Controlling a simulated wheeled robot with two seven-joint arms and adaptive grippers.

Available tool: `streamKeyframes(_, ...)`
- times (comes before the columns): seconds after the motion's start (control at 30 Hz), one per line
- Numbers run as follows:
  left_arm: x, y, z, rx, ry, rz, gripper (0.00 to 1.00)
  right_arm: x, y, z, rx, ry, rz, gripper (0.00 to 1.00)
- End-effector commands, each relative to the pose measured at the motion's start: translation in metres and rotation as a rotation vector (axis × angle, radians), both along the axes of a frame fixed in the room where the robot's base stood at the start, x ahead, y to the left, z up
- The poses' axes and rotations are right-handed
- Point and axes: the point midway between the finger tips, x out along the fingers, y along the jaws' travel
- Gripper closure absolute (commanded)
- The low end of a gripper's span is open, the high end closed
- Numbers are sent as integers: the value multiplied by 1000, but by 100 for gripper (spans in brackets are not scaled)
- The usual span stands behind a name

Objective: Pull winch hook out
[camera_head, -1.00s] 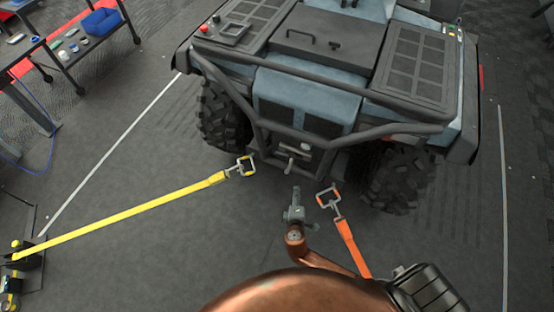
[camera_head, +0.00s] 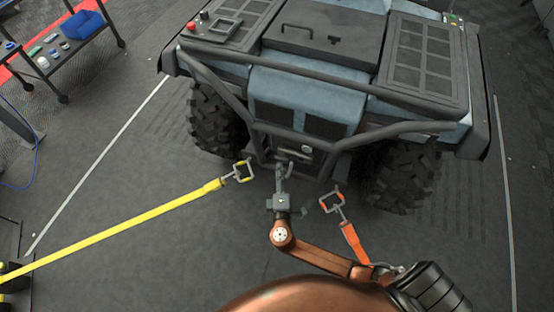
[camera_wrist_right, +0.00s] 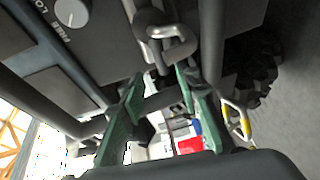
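The winch hook (camera_wrist_right: 172,45) is a silver metal loop at the front of the blue-grey vehicle (camera_head: 305,95). In the head view, the hook (camera_head: 292,154) is small and partly hidden by my gripper, below the front bar. My right gripper (camera_head: 281,170) points at it from below. In the right wrist view, the green-padded fingers of my right gripper (camera_wrist_right: 160,78) are apart, with the hook just beyond their tips. Nothing is visibly held, and I cannot tell whether a finger touches the hook. My left gripper is not in view.
A yellow strap (camera_head: 120,237) with a hook lies left of my arm. An orange strap (camera_head: 354,243) with a hook lies close on its right. The dark bumper bar (camera_head: 310,85) crosses above. A cart (camera_head: 62,52) stands at the far left. Floor between straps and cart is clear.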

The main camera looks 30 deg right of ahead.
Motion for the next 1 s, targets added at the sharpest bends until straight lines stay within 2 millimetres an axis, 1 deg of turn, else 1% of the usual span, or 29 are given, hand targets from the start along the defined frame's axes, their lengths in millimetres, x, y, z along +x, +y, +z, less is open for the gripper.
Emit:
streamKeyframes(0.03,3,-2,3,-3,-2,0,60,8,-4,-3,-1,0,0,70)
streamKeyframes(0.1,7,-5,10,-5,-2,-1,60,18,-9,-4,-1,0,0,70)
streamKeyframes(0.3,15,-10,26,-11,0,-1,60,39,-20,-6,-1,2,0,70)
streamKeyframes(0.43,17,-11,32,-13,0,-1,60,45,-21,-5,1,2,2,70)
streamKeyframes(0.67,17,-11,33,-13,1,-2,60,45,-22,-5,1,2,2,70)
streamKeyframes(0.7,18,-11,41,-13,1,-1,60,45,-22,-5,1,2,1,71)
streamKeyframes(0.77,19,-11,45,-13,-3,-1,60,45,-22,-5,1,2,1,75)
streamKeyframes(1.0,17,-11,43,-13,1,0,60,45,-22,-5,1,2,1,92)
